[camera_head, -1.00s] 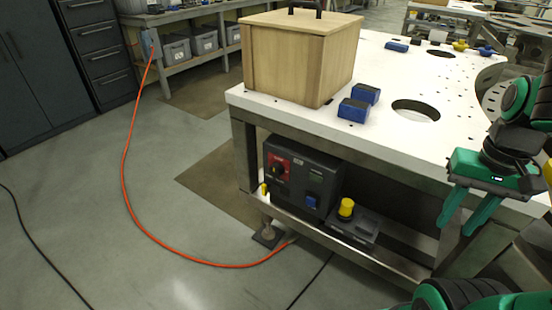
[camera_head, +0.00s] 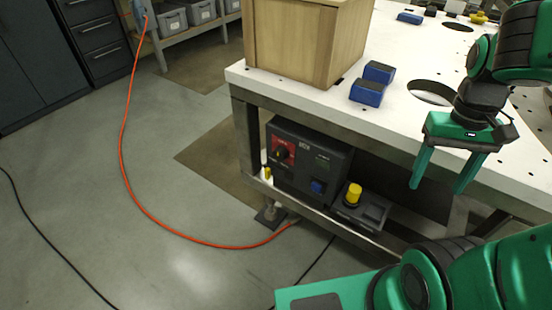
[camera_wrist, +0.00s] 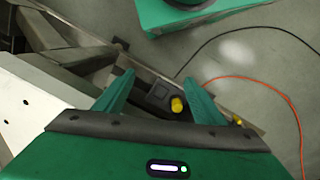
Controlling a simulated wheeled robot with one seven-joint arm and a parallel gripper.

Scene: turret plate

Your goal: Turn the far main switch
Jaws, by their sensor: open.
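A dark control box (camera_head: 308,160) stands on the shelf under the white table. Its front has a red panel with a dark rotary switch (camera_head: 282,154), and a small blue part (camera_head: 317,187) lower right. A smaller dark box (camera_head: 372,212) with a yellow button (camera_head: 353,194) sits to its right. My gripper (camera_head: 440,187) is open and empty, above and right of both boxes, by the table's front edge. In the wrist view my gripper (camera_wrist: 160,77) has a yellow button (camera_wrist: 177,104) between its fingers, farther off. The rotary switch cannot be made out there.
The white table top (camera_head: 300,103) overhangs the shelf. A wooden box (camera_head: 300,40) and blue blocks (camera_head: 367,92) stand on it. A small yellow piece (camera_head: 267,172) is at the shelf's left end.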

